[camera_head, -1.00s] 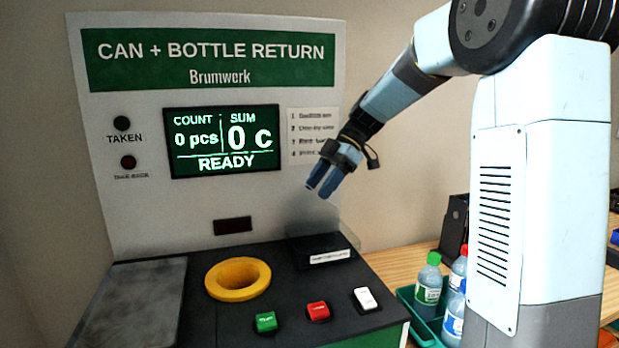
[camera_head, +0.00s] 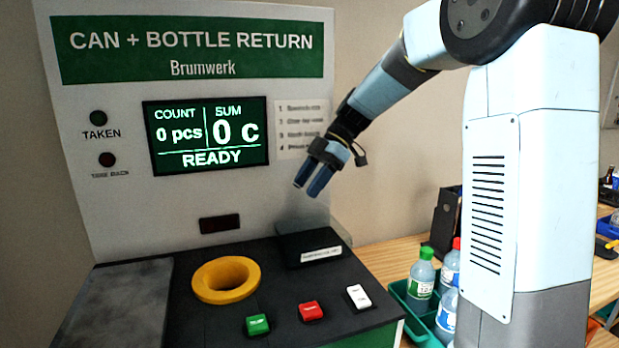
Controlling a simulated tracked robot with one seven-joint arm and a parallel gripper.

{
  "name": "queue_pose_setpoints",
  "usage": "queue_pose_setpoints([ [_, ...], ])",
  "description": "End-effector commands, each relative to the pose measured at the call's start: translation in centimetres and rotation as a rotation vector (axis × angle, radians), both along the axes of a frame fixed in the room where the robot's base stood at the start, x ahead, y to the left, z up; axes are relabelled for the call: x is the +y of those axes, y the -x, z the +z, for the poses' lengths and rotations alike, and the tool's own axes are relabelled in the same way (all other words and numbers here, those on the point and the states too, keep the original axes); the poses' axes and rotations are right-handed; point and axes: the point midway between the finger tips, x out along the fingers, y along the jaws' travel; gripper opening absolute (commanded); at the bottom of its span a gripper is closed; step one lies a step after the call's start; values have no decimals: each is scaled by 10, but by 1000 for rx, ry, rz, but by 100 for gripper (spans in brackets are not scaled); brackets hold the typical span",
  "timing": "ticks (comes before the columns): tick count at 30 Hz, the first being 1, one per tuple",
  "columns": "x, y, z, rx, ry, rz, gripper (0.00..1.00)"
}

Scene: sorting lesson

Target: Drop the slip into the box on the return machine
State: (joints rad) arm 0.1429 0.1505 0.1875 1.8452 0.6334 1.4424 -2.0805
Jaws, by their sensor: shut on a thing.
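The return machine (camera_head: 292,143) stands at the left and middle, with a white upright panel and a dark top. The black box (camera_head: 312,246) with a white label sits on its top at the back right. My gripper (camera_head: 308,188) is above the box, pointing down and to the left, apart from it. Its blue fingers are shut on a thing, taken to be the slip. The slip itself is too small or hidden to make out between the fingers.
A yellow ring opening (camera_head: 226,280) and green (camera_head: 257,325), red (camera_head: 311,312) and white (camera_head: 359,297) buttons are on the machine's top. The screen (camera_head: 205,135) reads 0 pcs, 0 c, READY. A green crate (camera_head: 420,333) with several bottles stands right, on the wooden table (camera_head: 390,262).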

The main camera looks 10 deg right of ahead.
Motion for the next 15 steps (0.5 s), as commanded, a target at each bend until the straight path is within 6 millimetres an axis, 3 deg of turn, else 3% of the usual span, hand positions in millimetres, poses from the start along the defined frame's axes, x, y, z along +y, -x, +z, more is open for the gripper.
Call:
queue_pose_setpoints([
  [15, 0, 0, -42, 2, 0, -1, 45],
])
